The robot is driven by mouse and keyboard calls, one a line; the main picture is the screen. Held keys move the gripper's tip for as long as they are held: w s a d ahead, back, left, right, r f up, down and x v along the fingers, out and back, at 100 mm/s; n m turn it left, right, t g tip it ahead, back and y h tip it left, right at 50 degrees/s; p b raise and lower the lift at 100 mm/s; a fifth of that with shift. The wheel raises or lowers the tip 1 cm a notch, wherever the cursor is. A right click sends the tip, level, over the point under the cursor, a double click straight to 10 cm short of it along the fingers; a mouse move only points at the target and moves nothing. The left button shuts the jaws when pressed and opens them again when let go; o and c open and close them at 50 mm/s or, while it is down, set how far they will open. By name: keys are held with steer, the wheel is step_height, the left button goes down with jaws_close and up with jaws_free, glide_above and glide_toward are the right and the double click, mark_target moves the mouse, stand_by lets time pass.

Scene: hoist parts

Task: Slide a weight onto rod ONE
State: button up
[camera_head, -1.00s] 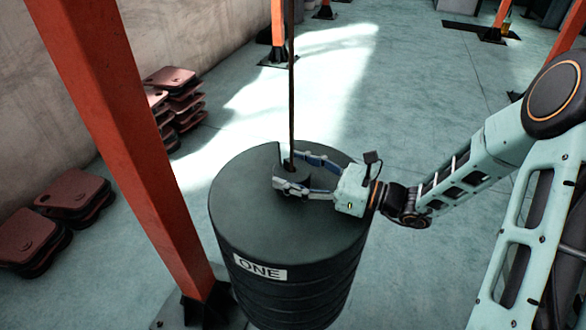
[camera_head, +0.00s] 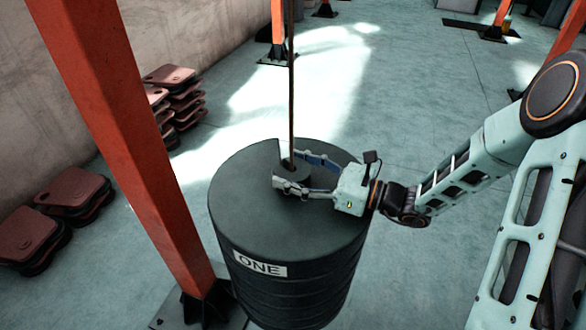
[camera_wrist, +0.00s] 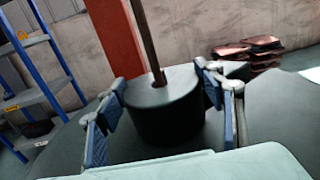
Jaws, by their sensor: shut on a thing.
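A small dark cylindrical weight (camera_wrist: 165,108) is between the two fingers of my gripper (camera_wrist: 165,105), which is shut on it. In the head view the weight (camera_head: 292,175) is low at the top of a large dark drum-shaped stack (camera_head: 250,205) labelled ONE (camera_head: 260,265). My gripper (camera_head: 305,177) reaches in from the right there. The thin upright rod (camera_head: 291,80) meets the weight's top near its far edge, also in the wrist view (camera_wrist: 148,45). I cannot tell whether the rod is fully inside the weight's slot. The weight's underside is hidden.
An orange post (camera_head: 130,140) stands close to the left of the stack. Reddish-brown slabs (camera_head: 75,190) lie in piles along the left wall. Blue shelving (camera_wrist: 35,60) shows in the wrist view. The floor beyond the stack is mostly open.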

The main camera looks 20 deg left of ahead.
steer(key=shift+f, duration=0.1)
steer(key=o, duration=2.4)
steer(key=shift+f, duration=0.25)
steer(key=shift+o, duration=0.2)
steer(key=shift+r, duration=0.1)
steer(key=shift+s+d, duration=0.1)
steer(key=shift+d, duration=0.1)
steer(key=shift+s+d+r+p, duration=0.2)
steer(key=shift+s+d+p, duration=0.3)
steer(key=shift+d, duration=0.5)
steer(key=shift+s+d+r+p, duration=0.1)
steer(key=shift+s+d+p, duration=0.2)
steer(key=shift+s+d, duration=0.7)
steer(key=shift+s+d+r+p, duration=0.15)
steer(key=shift+s+d+p, duration=0.3)
steer(key=shift+d, duration=0.9)
steer(key=shift+s+d+r+p, duration=0.1)
steer(key=shift+s+d+p, duration=0.1)
steer(key=shift+s+d, duration=0.8)
steer(key=shift+w+d, duration=0.2)
steer(key=shift+w, duration=0.05)
